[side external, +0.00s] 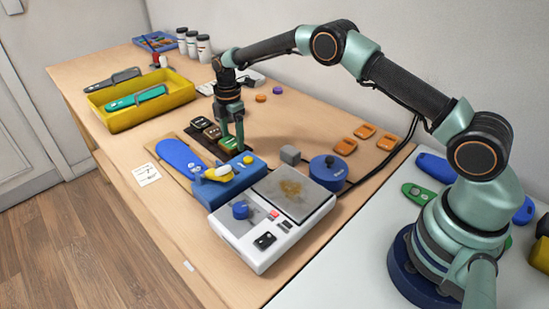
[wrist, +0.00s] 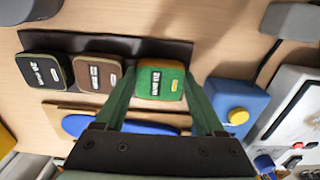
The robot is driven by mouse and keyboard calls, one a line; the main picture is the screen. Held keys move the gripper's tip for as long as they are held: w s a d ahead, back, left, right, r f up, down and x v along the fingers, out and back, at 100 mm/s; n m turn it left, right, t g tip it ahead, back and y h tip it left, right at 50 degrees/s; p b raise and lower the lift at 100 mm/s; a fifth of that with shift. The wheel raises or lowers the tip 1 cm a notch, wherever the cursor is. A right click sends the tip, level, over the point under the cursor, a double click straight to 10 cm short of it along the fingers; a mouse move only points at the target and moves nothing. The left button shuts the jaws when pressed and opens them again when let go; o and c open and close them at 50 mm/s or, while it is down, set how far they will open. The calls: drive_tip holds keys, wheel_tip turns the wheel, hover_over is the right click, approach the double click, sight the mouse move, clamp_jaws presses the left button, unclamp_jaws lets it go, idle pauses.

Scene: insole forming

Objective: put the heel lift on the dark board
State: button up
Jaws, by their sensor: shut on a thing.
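The green heel lift (wrist: 162,82), a block with an orange-brown edge and a "mm" label, is between the fingers of my gripper (wrist: 160,76). In the side view the green heel lift (side external: 229,143) is at the fingertips of my gripper (side external: 232,140). The dark board (wrist: 112,43) lies on the table; the green lift is over its right end. I cannot tell whether it touches the board. A dark block (wrist: 43,70) and a brown block (wrist: 98,72) stand on the board to its left, in a row with it.
A blue fixture with a yellow knob (wrist: 238,116) is close on the right. A blue insole (side external: 180,157) lies in front of the board. A white machine (side external: 262,240), a grey block (side external: 290,155) and a yellow bin (side external: 135,115) stand around. Bare table lies behind the board.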

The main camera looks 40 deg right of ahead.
drive_tip(key=shift+f, duration=0.1)
drive_tip(key=o, duration=1)
